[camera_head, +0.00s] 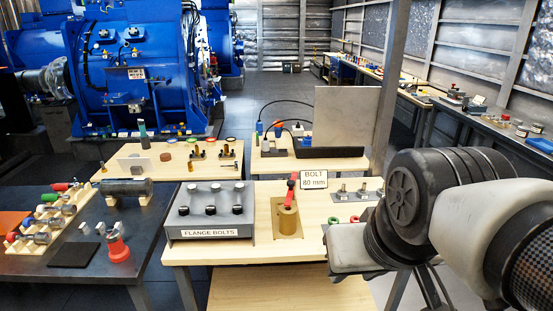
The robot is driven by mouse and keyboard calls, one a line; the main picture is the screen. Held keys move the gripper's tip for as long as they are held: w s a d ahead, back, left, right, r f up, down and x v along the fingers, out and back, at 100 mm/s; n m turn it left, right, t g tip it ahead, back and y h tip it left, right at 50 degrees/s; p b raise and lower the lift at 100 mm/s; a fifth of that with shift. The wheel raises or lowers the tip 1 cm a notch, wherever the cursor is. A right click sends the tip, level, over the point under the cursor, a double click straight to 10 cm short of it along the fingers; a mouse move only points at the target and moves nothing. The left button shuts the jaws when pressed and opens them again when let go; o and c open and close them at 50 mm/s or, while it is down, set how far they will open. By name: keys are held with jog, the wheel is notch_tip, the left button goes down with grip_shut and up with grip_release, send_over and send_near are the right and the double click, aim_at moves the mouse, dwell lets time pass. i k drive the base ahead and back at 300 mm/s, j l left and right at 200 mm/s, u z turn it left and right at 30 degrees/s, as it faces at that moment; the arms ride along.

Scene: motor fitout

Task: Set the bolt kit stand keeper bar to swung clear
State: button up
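A grey sloped stand labelled FLANGE BOLTS (210,231) sits at the left of the near wooden bench. Several bolts with pale heads and dark lower parts stand in it. Just right of it, a red-handled lever (291,188) stands roughly upright on a brass-coloured cylinder (289,218) on a flat plate. A sign reading BOLT 80 mm (314,180) stands behind it. I cannot clearly tell which part is the keeper bar, or its position. My arm comes in from the right, over the bench's right end; my gripper is not visible.
A plate with several upright bolts (357,190) lies near my arm. A dark table (98,282) at left holds a bolt rack and a red-based part (117,246). A grey post (388,90) rises behind the bench. Bare wood (262,205) shows between stand and lever.

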aim_at(291, 184)
jog(key=i+j, duration=0.25)
jog(key=j, duration=0.15)
jog(key=i+j, duration=0.55)
jog(key=j, duration=0.25)
jog(key=i+j, duration=0.25)
jog(key=j, duration=0.2)
jog(key=l+u, duration=0.5)
jog(key=l, duration=0.15)
jog(key=j+z, duration=0.5)
jog(key=j, duration=0.15)
